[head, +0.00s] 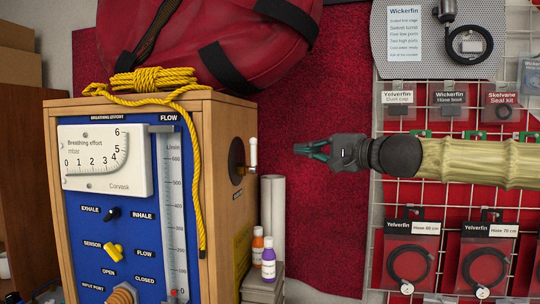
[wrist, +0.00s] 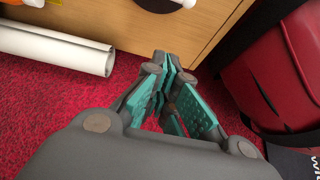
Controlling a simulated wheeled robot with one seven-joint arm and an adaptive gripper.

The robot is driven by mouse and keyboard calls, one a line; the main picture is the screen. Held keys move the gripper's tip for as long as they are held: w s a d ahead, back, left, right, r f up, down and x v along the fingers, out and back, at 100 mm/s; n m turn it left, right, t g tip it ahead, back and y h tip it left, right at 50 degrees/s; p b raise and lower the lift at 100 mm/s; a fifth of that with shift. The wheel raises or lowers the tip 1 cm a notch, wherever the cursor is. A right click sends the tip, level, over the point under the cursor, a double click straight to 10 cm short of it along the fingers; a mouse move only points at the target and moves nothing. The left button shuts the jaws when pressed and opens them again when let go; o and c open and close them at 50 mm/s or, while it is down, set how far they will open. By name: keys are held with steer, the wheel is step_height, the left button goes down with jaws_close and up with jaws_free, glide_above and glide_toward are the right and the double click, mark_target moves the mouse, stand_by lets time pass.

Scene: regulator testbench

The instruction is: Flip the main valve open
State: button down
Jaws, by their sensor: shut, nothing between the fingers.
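The testbench is a wooden box with a blue front panel (head: 148,218) at the left of the head view. No label reads "main valve". A yellow knob (head: 113,250) sits between the SENSOR and FLOW labels, above the OPEN and CLOSED labels. A ribbed copper-coloured fitting (head: 122,293) by INPUT PORT is cut off by the lower edge. A black disc with a white-handled crank (head: 252,155) is on the box's right side; part of its white handle shows in the wrist view (wrist: 187,3). My gripper (head: 311,150) is shut and empty, right of the crank and apart from it.
A white paper roll (head: 273,205) and two small bottles (head: 268,262) stand beside the box. A grid rack (head: 455,205) with hanging packets is at right. Red carpet (head: 325,230) lies between.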

mark_target(253, 154)
steer(key=w+a+p, duration=0.3)
steer(key=a, duration=0.6)
steer(key=shift+w+a, duration=0.2)
steer(key=shift+a, duration=0.05)
stand_by(1.0)
steer(key=shift+s+b, duration=0.15)
steer(key=shift+b, duration=0.35)
steer(key=shift+s+n+b, duration=0.1)
steer(key=shift+n+b, duration=0.3)
steer(key=shift+b, duration=0.15)
